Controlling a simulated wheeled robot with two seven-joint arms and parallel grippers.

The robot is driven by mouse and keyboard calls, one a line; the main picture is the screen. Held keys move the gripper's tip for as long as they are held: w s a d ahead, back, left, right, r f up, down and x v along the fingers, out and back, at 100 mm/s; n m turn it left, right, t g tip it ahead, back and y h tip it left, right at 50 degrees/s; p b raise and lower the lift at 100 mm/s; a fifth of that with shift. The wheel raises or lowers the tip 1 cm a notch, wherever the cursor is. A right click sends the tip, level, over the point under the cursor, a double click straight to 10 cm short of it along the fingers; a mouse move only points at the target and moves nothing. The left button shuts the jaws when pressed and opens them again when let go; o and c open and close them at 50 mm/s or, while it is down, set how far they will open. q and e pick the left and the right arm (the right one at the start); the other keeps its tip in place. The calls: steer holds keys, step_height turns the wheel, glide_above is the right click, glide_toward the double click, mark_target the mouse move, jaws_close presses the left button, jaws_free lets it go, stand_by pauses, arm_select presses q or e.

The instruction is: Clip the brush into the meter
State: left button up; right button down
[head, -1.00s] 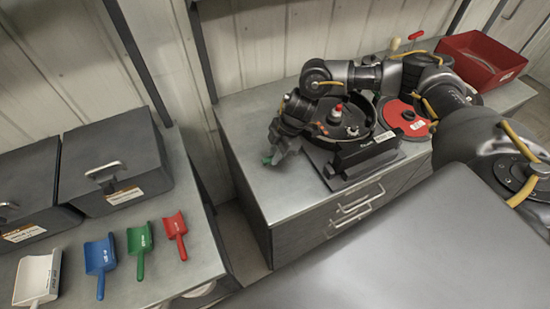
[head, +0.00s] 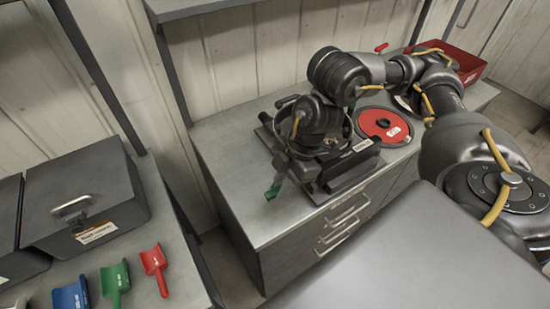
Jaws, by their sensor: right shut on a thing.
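The seed meter (head: 362,156) is a dark round housing on a black base on the grey bench top. My right arm reaches over it from the right and hides most of its inside. My right gripper (head: 278,180) is at the left front side of the meter, pointing down, shut on a small green piece, which looks like the brush (head: 271,192). The green end sticks out below the fingers, beside the meter and apart from its housing. Whether it touches the bench is unclear. My left gripper is not in view.
A red disc (head: 378,122) lies behind the meter to the right. A red bin (head: 468,70) stands at the bench's far right. The bench top (head: 225,160) left of the meter is clear. At left are a dark lidded box (head: 110,215) and several coloured scoops (head: 152,260).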

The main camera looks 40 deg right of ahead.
steer(key=w+a+f+m+t+b, duration=0.1)
steer(key=w+m+t+b, duration=0.1)
steer(key=w+m, duration=0.4)
steer(key=w+b, duration=0.1)
steer(key=w, duration=0.2)
steer(key=shift+w+a+f+h, duration=0.15)
steer(key=shift+w+a+h, duration=0.05)
steer(key=shift+a+h, duration=0.2)
